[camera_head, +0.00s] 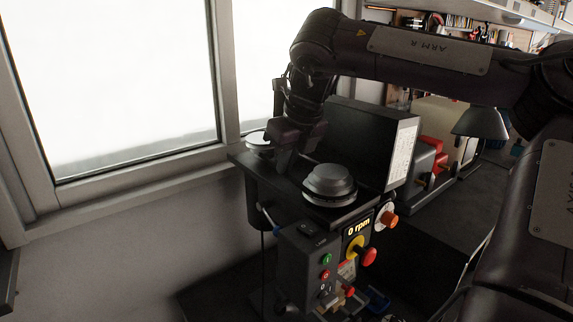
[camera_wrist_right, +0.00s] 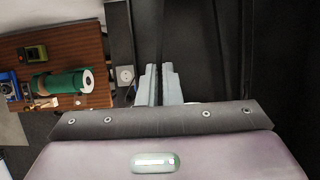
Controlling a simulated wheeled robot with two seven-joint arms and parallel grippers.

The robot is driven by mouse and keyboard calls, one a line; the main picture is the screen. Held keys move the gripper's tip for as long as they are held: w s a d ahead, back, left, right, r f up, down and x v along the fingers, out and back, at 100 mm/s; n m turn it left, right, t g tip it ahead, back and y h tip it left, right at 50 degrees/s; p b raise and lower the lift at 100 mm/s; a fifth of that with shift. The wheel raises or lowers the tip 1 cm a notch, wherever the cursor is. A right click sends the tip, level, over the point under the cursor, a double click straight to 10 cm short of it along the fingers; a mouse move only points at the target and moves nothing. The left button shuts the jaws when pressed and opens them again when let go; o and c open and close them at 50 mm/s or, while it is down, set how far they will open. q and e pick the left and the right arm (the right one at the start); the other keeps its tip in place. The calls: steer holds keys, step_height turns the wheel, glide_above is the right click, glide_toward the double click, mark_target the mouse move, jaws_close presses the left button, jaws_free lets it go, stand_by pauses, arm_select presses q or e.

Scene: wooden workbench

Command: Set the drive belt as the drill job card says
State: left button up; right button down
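The drill (camera_head: 310,250) stands with its belt cover (camera_head: 352,140) raised and its display reading 0 rpm. A grey stepped pulley (camera_head: 330,184) sits at the front of its top, and another pulley (camera_head: 257,140) sits at the back left. My right gripper (camera_head: 284,164) points down between the two pulleys. Its fingers show close together in the right wrist view (camera_wrist_right: 158,85), with a narrow dark gap. I cannot make out the belt or whether it lies between the fingers. A white printed sheet (camera_head: 403,152) is on the cover; its text is too small to read. My left gripper is out of view.
A red-handled machine (camera_head: 432,158) and a lamp (camera_head: 481,123) stand to the right. A window (camera_head: 110,80) and wall are to the left. In the right wrist view, a wooden surface (camera_wrist_right: 90,48) holds a green roll (camera_wrist_right: 58,84) and small items.

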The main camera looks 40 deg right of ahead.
step_height(320, 180, up, 3)
steer(key=shift+f, duration=0.15)
steer(key=shift+w, duration=0.15)
steer(key=c, duration=1.6)
jaws_free()
steer(key=shift+r, duration=0.3)
steer(key=b+v, duration=0.1)
steer(key=v, duration=0.6)
steer(key=shift+r, duration=0.15)
